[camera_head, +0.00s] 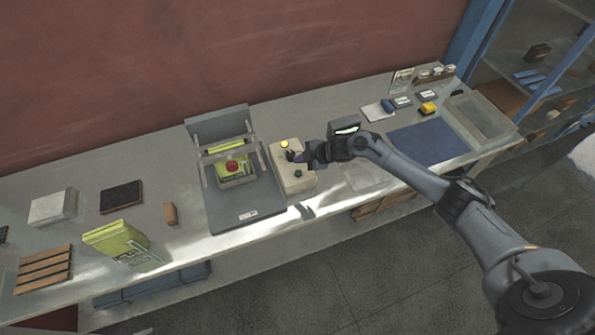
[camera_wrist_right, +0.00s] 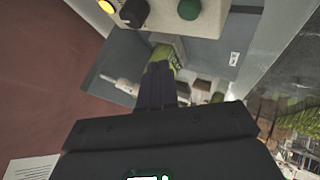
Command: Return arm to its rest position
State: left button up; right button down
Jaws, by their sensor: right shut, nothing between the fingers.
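My right gripper (camera_head: 291,156) is at the control box (camera_head: 292,178), in front of its yellow button (camera_head: 284,143) and above its green button (camera_head: 298,173) in the head view. Its fingers are together and hold nothing. In the right wrist view the closed dark fingers (camera_wrist_right: 157,85) point toward the filler machine, and the yellow button (camera_wrist_right: 106,5) and green button (camera_wrist_right: 189,9) show at the top. I cannot tell whether the fingertips touch the box. My right arm reaches in from the lower right. My left gripper is not in view.
The filler machine (camera_head: 216,127) with a red knob (camera_head: 232,166) stands left of the box. A blue mat (camera_head: 428,142) and grey tray (camera_head: 480,119) lie to the right. The floor in front is clear.

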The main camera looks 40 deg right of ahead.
jog(key=s+a+f, duration=0.2)
jog(key=s+f, duration=0.1)
jog(key=s+a+f+g, duration=0.1)
jog(key=s+a+f, duration=0.1)
jog(key=s+f, duration=0.2)
jog(key=s+a+f+g+y+p, duration=0.1)
jog(key=s+a+f, duration=0.2)
jog(key=shift+s+f, duration=0.25)
jog(key=shift+f, duration=0.05)
jog(key=s+a+r+m+y+p, duration=0.1)
jog(key=s+a, duration=0.6)
jog(key=a, duration=0.2)
jog(key=s+a+m+y+p, duration=0.1)
jog(key=s+a+m, duration=0.1)
jog(key=s+a, duration=0.65)
jog(key=s+d+r+m+g+h, duration=0.1)
jog(key=s+d+r+m+h, duration=0.2)
jog(key=r, duration=0.6)
jog(key=s+d+r+m+g+h, duration=0.1)
jog(key=s+d+r+m+h, duration=0.2)
jog(key=r, duration=0.7)
jog(key=shift+s+d+m+g+p, duration=0.4)
jog(key=shift+s+d+m, duration=0.05)
jog(key=shift+s+m, duration=0.8)
